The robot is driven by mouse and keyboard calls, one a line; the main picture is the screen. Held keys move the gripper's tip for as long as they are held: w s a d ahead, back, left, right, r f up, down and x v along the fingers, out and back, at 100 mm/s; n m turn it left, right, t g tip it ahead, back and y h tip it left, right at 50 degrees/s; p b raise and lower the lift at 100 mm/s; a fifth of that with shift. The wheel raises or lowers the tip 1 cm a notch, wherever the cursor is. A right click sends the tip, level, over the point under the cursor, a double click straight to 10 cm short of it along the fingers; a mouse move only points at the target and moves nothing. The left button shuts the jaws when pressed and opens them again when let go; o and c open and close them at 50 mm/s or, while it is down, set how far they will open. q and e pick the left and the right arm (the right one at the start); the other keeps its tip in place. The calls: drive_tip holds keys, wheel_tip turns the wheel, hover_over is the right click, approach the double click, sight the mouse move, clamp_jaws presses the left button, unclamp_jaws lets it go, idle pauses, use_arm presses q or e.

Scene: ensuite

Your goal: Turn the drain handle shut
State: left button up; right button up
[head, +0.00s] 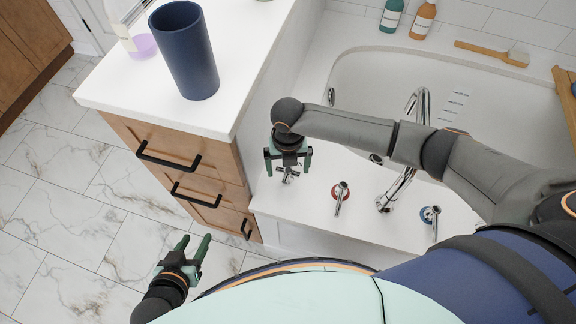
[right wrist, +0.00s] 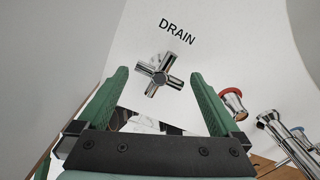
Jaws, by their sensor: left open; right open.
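The drain handle (right wrist: 160,74) is a chrome cross-shaped knob on the white tub deck, beside the word DRAIN in the right wrist view. In the head view the drain handle (head: 287,175) shows just below my right gripper. My right gripper (head: 287,166) is open, with its green fingers (right wrist: 160,88) on either side of the handle in the picture; I cannot tell whether they touch it. My left gripper (head: 196,246) is open and empty, low over the floor by the drawers.
A red-ringed tap handle (head: 340,194), the chrome spout (head: 408,165) and a blue-ringed handle (head: 430,216) stand right of the drain handle. The white bathtub (head: 350,75) lies behind. A wooden drawer cabinet (head: 185,160) with a dark blue cup (head: 184,50) on top stands left.

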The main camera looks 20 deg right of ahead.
drive_tip(key=shift+c, duration=0.2)
clamp_jaws()
idle(0.5)
